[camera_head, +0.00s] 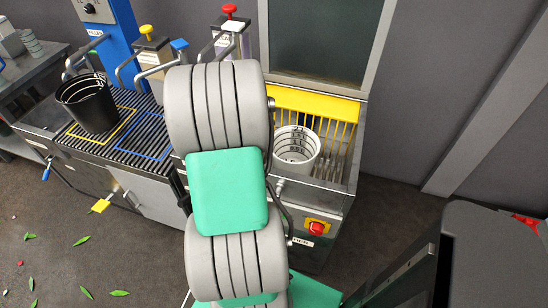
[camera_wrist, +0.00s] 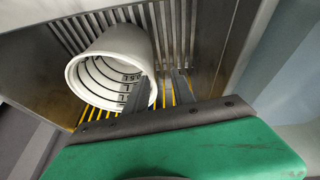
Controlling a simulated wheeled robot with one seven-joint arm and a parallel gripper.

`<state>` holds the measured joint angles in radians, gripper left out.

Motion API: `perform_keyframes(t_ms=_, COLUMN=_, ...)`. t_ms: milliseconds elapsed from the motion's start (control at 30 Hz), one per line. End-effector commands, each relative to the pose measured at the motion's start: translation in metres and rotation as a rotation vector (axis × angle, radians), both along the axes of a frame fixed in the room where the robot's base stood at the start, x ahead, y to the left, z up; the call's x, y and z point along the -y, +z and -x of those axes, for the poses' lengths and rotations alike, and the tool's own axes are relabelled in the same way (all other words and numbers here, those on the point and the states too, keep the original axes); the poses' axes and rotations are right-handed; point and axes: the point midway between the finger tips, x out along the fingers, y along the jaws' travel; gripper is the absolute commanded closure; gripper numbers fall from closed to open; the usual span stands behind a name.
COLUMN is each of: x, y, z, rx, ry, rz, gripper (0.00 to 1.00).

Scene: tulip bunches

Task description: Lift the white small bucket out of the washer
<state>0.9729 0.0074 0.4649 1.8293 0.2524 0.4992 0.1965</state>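The white small bucket (camera_head: 297,148) stands in the washer (camera_head: 343,165), in front of its yellow panel. In the wrist view the bucket (camera_wrist: 118,55) shows its open mouth and dark measuring rings inside. My gripper (camera_wrist: 161,82) is open, with its two fingers apart at the right side of the bucket's rim. One finger overlaps the mouth and the other is outside the wall. I cannot tell whether either finger touches the bucket. In the head view my arm hides the gripper.
The washer's metal side walls (camera_wrist: 45,70) and upright slats (camera_wrist: 180,30) enclose the bucket closely. A black bucket (camera_head: 88,105) stands on the ribbed counter (camera_head: 150,140) at left. A red knob (camera_head: 316,228) is on the washer's front. Leaves lie on the floor.

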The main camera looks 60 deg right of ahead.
Motion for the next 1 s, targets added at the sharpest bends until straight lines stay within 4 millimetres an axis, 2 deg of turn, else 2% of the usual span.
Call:
perform_keyframes(t_ms=33, x=0.012, y=-0.009, z=0.015, rx=-0.003, ry=-0.042, rz=0.005, gripper=0.70)
perform_keyframes(t_ms=133, x=0.023, y=-0.014, z=0.026, rx=-0.007, ry=-0.078, rz=0.014, gripper=0.70)
perform_keyframes(t_ms=267, x=0.024, y=-0.022, z=0.023, rx=-0.009, ry=-0.072, rz=0.012, gripper=0.70)
perform_keyframes(t_ms=700, x=0.047, y=-0.084, z=0.020, rx=-0.007, ry=-0.065, rz=0.011, gripper=0.70)
perform_keyframes(t_ms=933, x=0.049, y=-0.086, z=0.021, rx=-0.006, ry=-0.065, rz=0.014, gripper=0.70)
perform_keyframes(t_ms=1000, x=0.049, y=-0.086, z=0.021, rx=-0.006, ry=-0.066, rz=0.013, gripper=0.74)
